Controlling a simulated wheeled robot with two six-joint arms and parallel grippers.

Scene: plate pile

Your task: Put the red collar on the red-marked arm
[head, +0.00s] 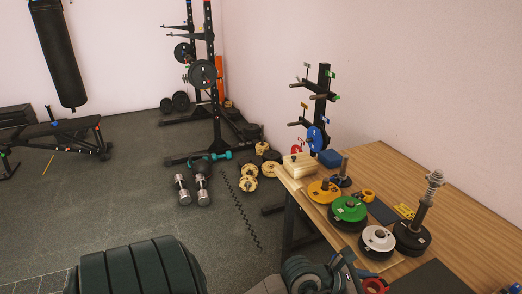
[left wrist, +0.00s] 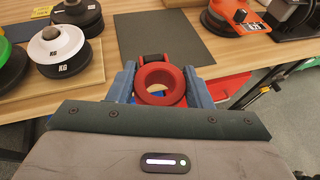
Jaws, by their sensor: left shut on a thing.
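The red collar (left wrist: 161,83) is a thick ring with a black clamp block on its far side. My left gripper (left wrist: 160,88) is shut on it, with a blue-grey finger on each side, above the table's near edge. In the head view the collar (head: 375,284) shows partly at the bottom edge, beside my left gripper (head: 352,276). The rack (head: 322,100) with colour-tagged arms stands behind the table. A blue plate (head: 317,139) hangs on it, and a small red piece (head: 297,149) shows low on its left; I cannot tell which arm is red-marked. My right gripper is not in view.
The wooden table (head: 462,228) holds yellow, green (head: 348,209), white (head: 378,239) and black plates, and a post with a spring (head: 428,197). Dumbbells (head: 201,185) lie on the floor.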

